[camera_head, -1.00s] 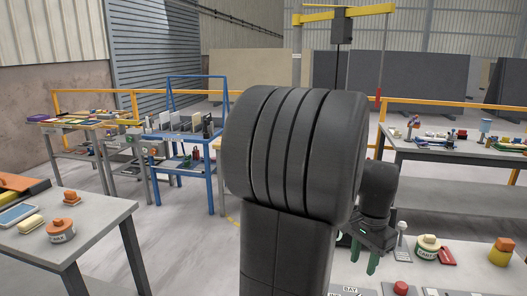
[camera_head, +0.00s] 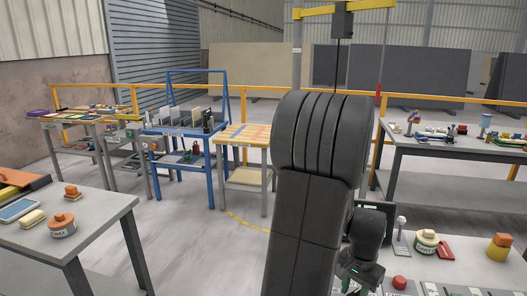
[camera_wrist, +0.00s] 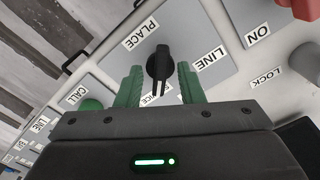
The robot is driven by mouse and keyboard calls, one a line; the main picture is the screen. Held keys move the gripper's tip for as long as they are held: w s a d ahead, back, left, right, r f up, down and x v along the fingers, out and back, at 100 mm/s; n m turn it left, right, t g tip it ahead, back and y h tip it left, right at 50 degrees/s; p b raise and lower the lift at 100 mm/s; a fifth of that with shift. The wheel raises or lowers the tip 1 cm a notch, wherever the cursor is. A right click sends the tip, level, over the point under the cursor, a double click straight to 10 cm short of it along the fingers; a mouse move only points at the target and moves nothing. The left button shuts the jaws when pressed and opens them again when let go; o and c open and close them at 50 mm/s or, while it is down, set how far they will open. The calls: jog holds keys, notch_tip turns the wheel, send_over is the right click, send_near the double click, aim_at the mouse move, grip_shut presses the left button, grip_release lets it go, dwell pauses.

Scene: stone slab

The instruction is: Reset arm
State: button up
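My gripper (camera_wrist: 158,88) is open in the wrist view, with its two green fingers apart and nothing held between them. A black rotary knob (camera_wrist: 158,63) on a light grey control panel (camera_wrist: 226,20) shows between and beyond the fingertips. I cannot tell how far off it is. Labels around it read PLACE and LINE; a third is partly hidden by the gripper. In the head view my arm (camera_head: 312,200) stands in the centre, folded over. The wrist hangs low at its right, and the fingers are mostly hidden there.
A green button (camera_wrist: 92,104) labelled CALL and a red part (camera_wrist: 305,8) are on the panel. In the head view, a red button (camera_head: 400,283), a round tin (camera_head: 426,241) and an orange-topped yellow item (camera_head: 499,247) lie at lower right. A grey table (camera_head: 100,212) stands at left.

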jog(key=n, duration=0.4)
jog(key=shift+p, duration=0.35)
jog(key=shift+n+p, duration=0.35)
jog(key=shift+n, duration=1.55)
